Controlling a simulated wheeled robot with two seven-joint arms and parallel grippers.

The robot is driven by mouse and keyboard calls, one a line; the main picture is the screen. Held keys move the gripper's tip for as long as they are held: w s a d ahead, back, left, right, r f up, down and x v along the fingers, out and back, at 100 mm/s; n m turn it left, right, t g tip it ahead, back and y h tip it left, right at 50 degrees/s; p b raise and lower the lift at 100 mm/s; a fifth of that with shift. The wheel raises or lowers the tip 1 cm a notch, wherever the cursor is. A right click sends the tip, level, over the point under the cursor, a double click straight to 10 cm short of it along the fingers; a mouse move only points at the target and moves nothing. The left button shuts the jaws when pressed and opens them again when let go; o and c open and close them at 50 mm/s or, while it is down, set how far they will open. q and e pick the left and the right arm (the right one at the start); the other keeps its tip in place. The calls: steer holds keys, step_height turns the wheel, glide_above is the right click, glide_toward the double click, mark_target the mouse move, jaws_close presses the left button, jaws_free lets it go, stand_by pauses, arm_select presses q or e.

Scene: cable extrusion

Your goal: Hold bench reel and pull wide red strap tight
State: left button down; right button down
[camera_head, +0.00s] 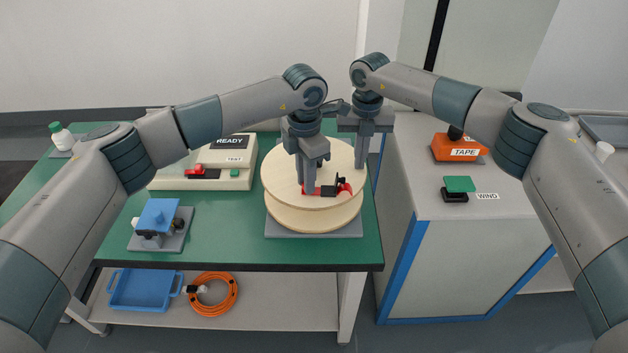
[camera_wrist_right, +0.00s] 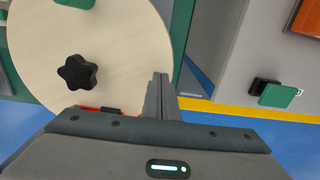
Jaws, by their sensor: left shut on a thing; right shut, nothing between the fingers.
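The bench reel (camera_head: 283,180) is a pale wooden spool with two round flanges, lying flat on a grey plate on the green bench. The red strap (camera_head: 346,188), with a black buckle (camera_head: 328,191), sits on its front part. My left gripper (camera_head: 309,189) points down over the reel, shut on the red strap; its fingers hide part of the grip. My right gripper (camera_head: 360,163) is shut and empty at the reel's right rim. In the right wrist view, its fingers (camera_wrist_right: 160,97) are together beside the reel, which carries a black star knob (camera_wrist_right: 77,72). Some red strap (camera_wrist_right: 90,108) shows there.
A READY box (camera_head: 212,160) stands behind left, a blue clamp block (camera_head: 157,216) front left. A cabinet (camera_head: 425,200) to the right carries an orange TAPE holder (camera_head: 455,150) and a green WIND button (camera_head: 459,184). Bare bench (camera_head: 235,220) lies left of the reel.

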mark_target(288, 193)
arm_select(q)
steer(key=shift+a+f, duration=0.15)
steer(key=shift+a, duration=2.1)
arm_select(e)
steer(key=shift+f, duration=0.1)
arm_select(q)
steer(key=c, duration=1.7)
jaws_free()
steer(key=shift+s, duration=0.1)
arm_select(e)
steer(key=shift+s, duration=0.1)
arm_select(q)
steer(key=shift+r, duration=0.2)
steer(key=shift+r, duration=3.95)
arm_select(e)
steer(key=shift+r, duration=0.2)
